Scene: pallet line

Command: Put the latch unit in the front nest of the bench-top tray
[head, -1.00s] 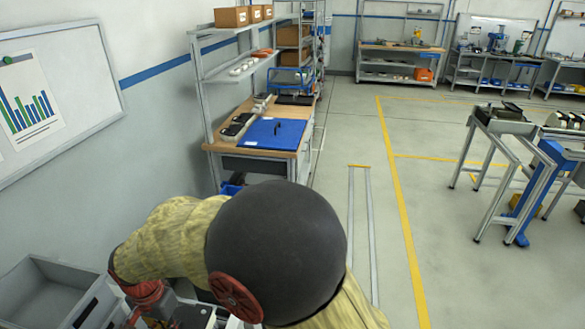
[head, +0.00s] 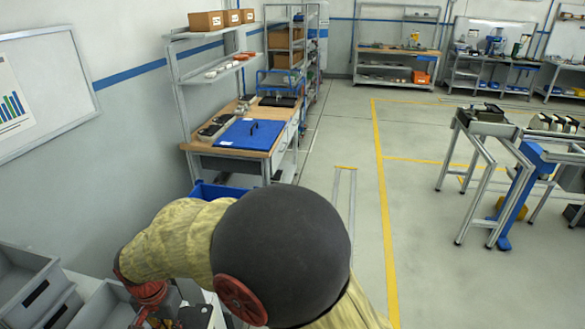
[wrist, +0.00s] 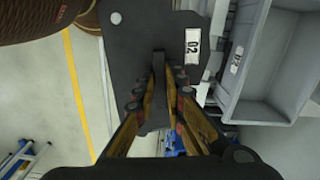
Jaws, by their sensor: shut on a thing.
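In the wrist view my gripper (wrist: 159,78) is shut on a dark, flat-sided unit (wrist: 140,30) with a white label reading 02. This appears to be the latch unit; its upright dark rib sits between the fingers. In the head view my yellow-sleeved arm and its black joint cover hide much of the foreground, and the held unit cannot be made out clearly.
Grey bins (head: 28,275) stand at the lower left; a grey bin (wrist: 270,60) is also close to the gripper in the wrist view. A blue bin (head: 215,192) is below the bench front. A metal-framed stand (head: 490,135) is at right. The central floor is clear.

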